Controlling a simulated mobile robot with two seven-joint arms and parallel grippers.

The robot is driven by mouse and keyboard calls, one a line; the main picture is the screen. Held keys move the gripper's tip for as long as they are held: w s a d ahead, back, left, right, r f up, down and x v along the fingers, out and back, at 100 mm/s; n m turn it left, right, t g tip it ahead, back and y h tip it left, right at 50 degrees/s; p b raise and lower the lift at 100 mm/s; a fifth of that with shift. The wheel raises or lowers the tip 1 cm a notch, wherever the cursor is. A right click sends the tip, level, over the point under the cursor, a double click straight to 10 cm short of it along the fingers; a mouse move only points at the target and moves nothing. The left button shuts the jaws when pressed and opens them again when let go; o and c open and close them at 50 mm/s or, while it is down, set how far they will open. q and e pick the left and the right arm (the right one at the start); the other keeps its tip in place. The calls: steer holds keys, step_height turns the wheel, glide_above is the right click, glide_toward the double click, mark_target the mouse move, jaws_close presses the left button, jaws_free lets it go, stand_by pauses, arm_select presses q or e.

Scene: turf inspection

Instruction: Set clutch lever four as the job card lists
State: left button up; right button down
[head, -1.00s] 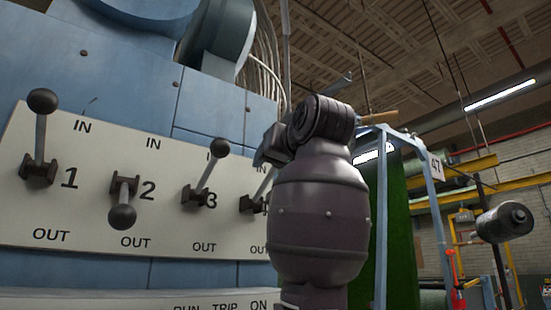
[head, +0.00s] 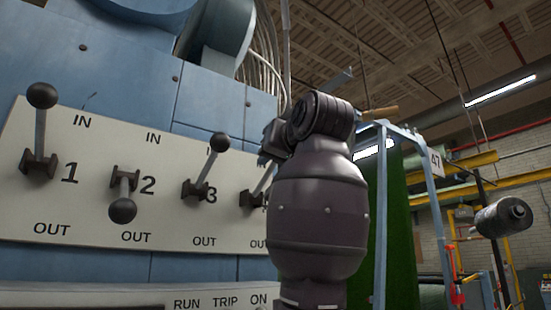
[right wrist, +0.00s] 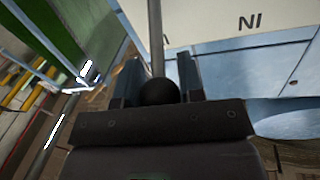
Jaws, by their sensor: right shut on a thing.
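Clutch lever four (head: 262,184) is at the right end of a white lever panel (head: 60,205), partly hidden by my right arm. Its shaft slants up and to the right from its bracket, towards the IN side. My right gripper (head: 273,147) is at its top end. In the right wrist view, the lever's dark ball knob (right wrist: 160,92) sits between the two fingers of the right gripper (right wrist: 160,80), which is shut on it. The shaft runs up out of that picture. My left gripper is not in view. No job card shows.
Lever 1 (head: 41,125) and lever 3 (head: 211,165) point up to IN; lever 2 (head: 123,192) points down to OUT. Lever 3 stands close left of my gripper. A blue frame (head: 380,220) with green turf (head: 401,230) stands at the right.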

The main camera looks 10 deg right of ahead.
steer(key=shift+s+d+f+t+b, duration=0.15)
steer(key=shift+s+f+t+b, duration=0.15)
steer(key=shift+f+t+b, duration=0.6)
step_height(320, 180, down, 10)
steer(key=m+t+b, duration=0.2)
steer(key=t+b, duration=0.2)
steer(key=t, duration=0.2)
steer(key=shift+s, duration=0.15)
stand_by(0.8)
stand_by(0.5)
